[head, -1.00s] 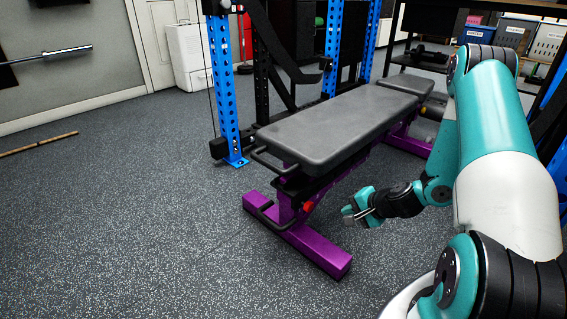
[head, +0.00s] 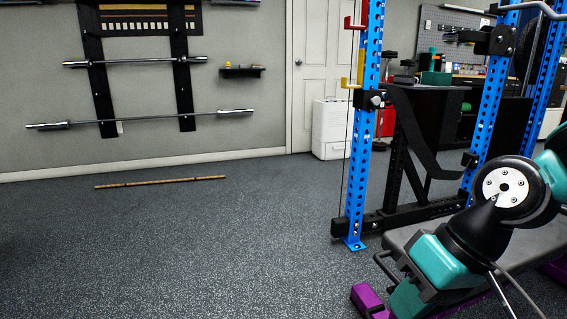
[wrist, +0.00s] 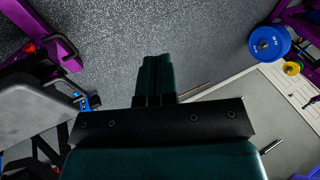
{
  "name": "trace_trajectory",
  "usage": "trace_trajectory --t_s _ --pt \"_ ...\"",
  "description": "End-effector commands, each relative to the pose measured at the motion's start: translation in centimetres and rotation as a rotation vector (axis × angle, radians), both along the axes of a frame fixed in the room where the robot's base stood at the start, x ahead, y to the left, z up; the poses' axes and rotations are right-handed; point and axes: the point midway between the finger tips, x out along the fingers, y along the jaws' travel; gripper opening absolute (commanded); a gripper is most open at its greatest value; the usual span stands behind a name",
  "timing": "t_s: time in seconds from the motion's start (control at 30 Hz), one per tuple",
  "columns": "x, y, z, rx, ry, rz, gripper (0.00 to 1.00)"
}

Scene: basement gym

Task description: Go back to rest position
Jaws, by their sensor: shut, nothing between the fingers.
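My gripper (wrist: 157,62) shows in the wrist view with its two teal fingers side by side and shut, with nothing between them. In the head view, my folded arm is at the right edge, in front of the weight bench (head: 405,238), and hides much of it. I cannot make out the fingertips clearly there. In the wrist view the bench pad (wrist: 32,115) is at the left, and speckled floor lies beyond the fingers.
A blue rack upright (head: 362,150) stands beside the bench's purple foot (head: 368,300). A wooden stick (head: 160,182) lies on the floor near the wall with barbells (head: 150,118). A blue weight plate (wrist: 268,42) shows in the wrist view.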

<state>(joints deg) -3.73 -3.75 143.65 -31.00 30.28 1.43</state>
Motion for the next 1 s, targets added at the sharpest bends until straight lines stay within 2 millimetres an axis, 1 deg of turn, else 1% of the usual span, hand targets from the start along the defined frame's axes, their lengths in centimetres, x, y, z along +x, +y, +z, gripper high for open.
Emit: trace_trajectory --t_s 0.03,0.2,0.27,0.3,0.47,0.57,0.67,0.7,0.77,0.8,0.97,1.0 --pt "-1.6 0.6 1.7 -0.022 -0.016 0.060 0.00" --pt "-6.4 1.3 4.8 -0.094 -0.044 0.222 0.00" --pt "-7.8 1.2 5.9 -0.116 -0.050 0.267 0.00" --pt "-7.4 1.2 7.2 -0.114 -0.043 0.255 0.00" --pt "-7.3 1.2 10.8 -0.112 -0.041 0.251 0.00" --pt "-7.3 1.2 13.6 -0.111 -0.042 0.250 0.00" --pt "-7.3 1.2 16.9 -0.111 -0.042 0.250 0.00" --pt "-7.2 1.2 18.4 -0.111 -0.043 0.249 0.00" --pt "-7.2 1.2 20.7 -0.111 -0.043 0.249 0.00" --pt "-7.2 1.2 22.3 -0.111 -0.043 0.249 0.00" --pt "-7.2 1.2 28.4 -0.110 -0.042 0.249 0.00" --pt "-7.2 1.2 29.9 -0.110 -0.042 0.249 0.00"
